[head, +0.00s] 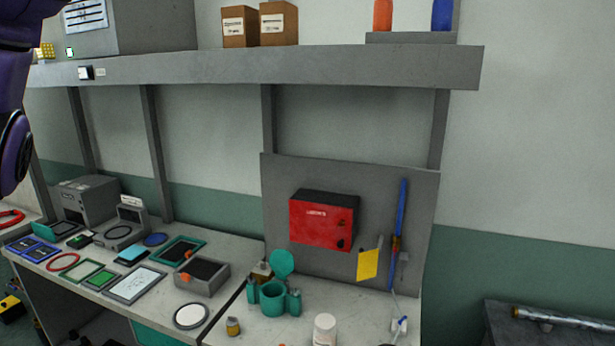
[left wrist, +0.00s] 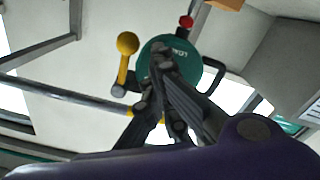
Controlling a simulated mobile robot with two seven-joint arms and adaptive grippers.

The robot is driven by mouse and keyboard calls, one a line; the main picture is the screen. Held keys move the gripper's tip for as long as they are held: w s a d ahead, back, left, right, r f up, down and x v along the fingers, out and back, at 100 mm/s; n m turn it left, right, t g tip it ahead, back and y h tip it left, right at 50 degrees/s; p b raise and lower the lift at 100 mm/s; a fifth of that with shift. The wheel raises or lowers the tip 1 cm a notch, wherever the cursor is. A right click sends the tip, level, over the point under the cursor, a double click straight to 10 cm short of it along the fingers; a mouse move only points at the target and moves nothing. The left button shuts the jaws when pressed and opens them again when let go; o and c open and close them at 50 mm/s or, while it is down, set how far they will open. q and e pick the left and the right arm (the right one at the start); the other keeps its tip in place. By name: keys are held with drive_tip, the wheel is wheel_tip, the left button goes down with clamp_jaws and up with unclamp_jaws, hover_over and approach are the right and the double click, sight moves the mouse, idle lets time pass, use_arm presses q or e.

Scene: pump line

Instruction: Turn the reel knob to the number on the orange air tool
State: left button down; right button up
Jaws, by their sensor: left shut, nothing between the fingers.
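In the left wrist view a round green disc (left wrist: 190,58) with white lettering is overhead, probably the reel. A yellow lever with a ball end (left wrist: 127,44) is at its left and a small red knob (left wrist: 186,22) at its upper right. I cannot tell which part is the reel knob. My left gripper (left wrist: 162,52) is shut and empty; its fingers cover part of the disc, and contact is unclear. My left arm shows at the head view's left edge. I cannot identify the orange air tool or read a number on it. My right gripper is out of view.
A long shelf (head: 250,68) spans above the workbench. The bench (head: 240,262) holds several trays, gauges and a green cup holder (head: 272,297). A red box (head: 323,222) and a blue rod-like item (head: 401,215) are on the grey back panel (head: 280,185).

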use_arm(q)
drive_tip(key=shift+w+a+f, duration=0.3)
drive_tip(key=shift+w+f, duration=0.05)
drive_tip(key=shift+f, duration=0.15)
drive_tip(key=shift+a+f, duration=0.1)
drive_tip(key=shift+a, duration=0.15)
drive_tip(key=shift+w, duration=0.1)
drive_tip(key=shift+f, duration=0.1)
drive_tip(key=v, duration=0.6)
drive_tip(key=shift+d+f, duration=0.1)
drive_tip(key=shift+d, duration=0.15)
idle(0.4)
